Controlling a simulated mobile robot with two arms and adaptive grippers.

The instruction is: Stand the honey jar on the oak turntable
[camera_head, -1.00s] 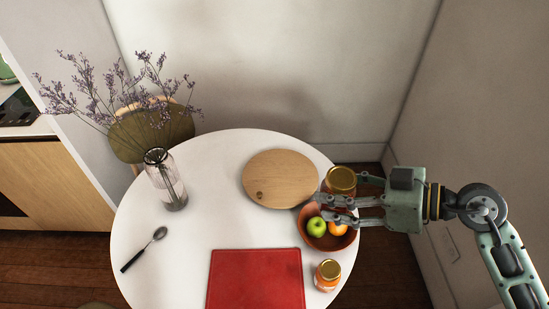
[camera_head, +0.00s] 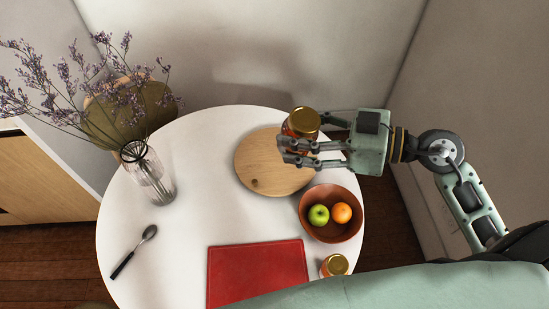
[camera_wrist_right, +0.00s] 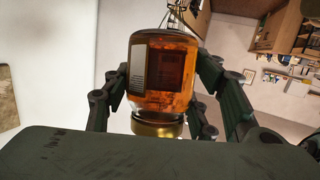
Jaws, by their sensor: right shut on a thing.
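The honey jar (camera_head: 299,128), amber with a gold lid, is held in my right gripper (camera_head: 303,146). In the right wrist view the jar (camera_wrist_right: 163,70) fills the middle, with the gripper's fingers on both sides of it. In the head view the jar appears raised and overlaps the back right edge of the oak turntable (camera_head: 265,163), a round, flat wooden disc on the white table. The jar's height above the disc is hard to judge. My left gripper is not in view.
A brown bowl (camera_head: 333,230) with a green apple (camera_head: 318,215) and an orange (camera_head: 341,212) stands right of the turntable. A second gold-lidded jar (camera_head: 335,265), a red mat (camera_head: 257,274), a spoon (camera_head: 134,251) and a flower vase (camera_head: 149,172) are also on the table (camera_head: 200,215).

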